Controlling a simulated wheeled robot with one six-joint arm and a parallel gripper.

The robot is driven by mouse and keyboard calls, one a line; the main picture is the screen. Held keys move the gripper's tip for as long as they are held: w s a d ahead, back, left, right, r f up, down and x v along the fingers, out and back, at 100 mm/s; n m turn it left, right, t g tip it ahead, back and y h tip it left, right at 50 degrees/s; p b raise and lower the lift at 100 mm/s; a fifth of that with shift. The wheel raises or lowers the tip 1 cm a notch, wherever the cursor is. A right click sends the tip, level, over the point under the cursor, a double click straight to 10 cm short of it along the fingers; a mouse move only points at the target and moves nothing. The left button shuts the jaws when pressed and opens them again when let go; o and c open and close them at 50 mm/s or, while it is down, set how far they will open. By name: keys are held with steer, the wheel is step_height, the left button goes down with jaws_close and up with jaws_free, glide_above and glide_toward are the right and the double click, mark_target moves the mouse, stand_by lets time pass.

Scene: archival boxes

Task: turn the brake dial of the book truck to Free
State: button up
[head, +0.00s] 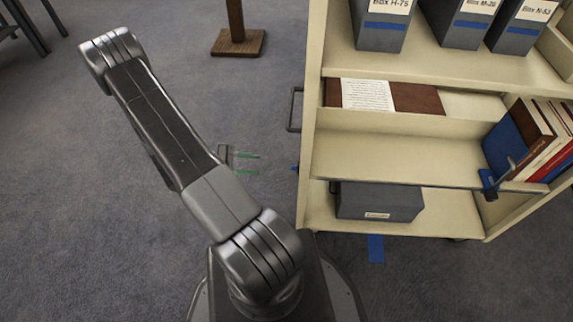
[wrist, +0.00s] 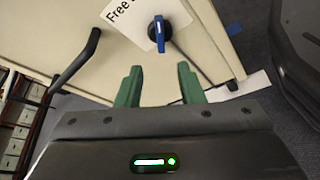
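The brake dial (wrist: 160,34), a blue lever on a dark round hub, sits on the cream end panel of the book truck (wrist: 85,40). Its lever lies nearly upright in the wrist view. A white label (wrist: 140,18) reading "Free" is left of it; the rest of the label is cut off. My gripper (wrist: 160,80) is open, its two green fingers apart and empty, below the dial in the picture and not touching it. In the head view my gripper (head: 248,164) is left of the book truck (head: 395,155); a small blue piece at the truck's edge may be the dial.
A dark push handle (head: 292,110) sticks out from the truck's left end. The shelves hold grey boxes (head: 380,203), a brown folder and leaning books (head: 525,140). Blue tape (head: 376,248) lies on the carpet. A wooden post base (head: 238,43) stands behind.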

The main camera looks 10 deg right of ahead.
steer(key=b, duration=0.2)
glide_toward(297, 168)
steer(key=w+d+f, duration=0.2)
steer(key=d+f, duration=0.3)
steer(key=d, duration=0.1)
steer(key=shift+d+f, duration=0.3)
steer(key=shift+d, duration=0.1)
steer(key=shift+c, duration=0.4)
jaws_close()
